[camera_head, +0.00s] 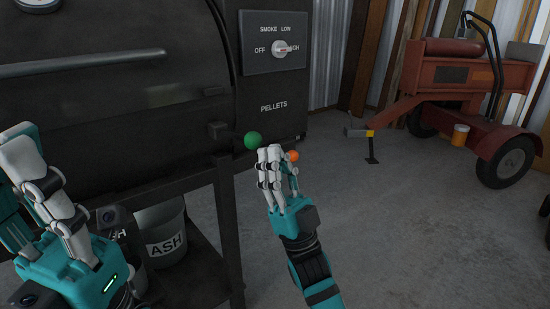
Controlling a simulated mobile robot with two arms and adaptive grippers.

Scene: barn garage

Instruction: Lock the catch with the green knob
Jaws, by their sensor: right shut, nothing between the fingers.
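The green knob (253,140) is a round ball on the end of a short dark catch (222,131) at the lower right of the black smoker's lid. An orange knob (293,156) shows farther right, partly behind my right gripper. My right gripper (271,153) is shut and empty, its white fingertips just below and right of the green knob; whether they touch it I cannot tell. My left gripper (22,150) is at the left edge, in front of the smoker; its fingers overlap, so its opening is unclear.
The smoker's control panel (274,42) with a dial stands above the knobs. A bucket marked ASH (165,246) sits on the shelf below. A red trailer (460,75) stands at the back right. The concrete floor (420,220) on the right is clear.

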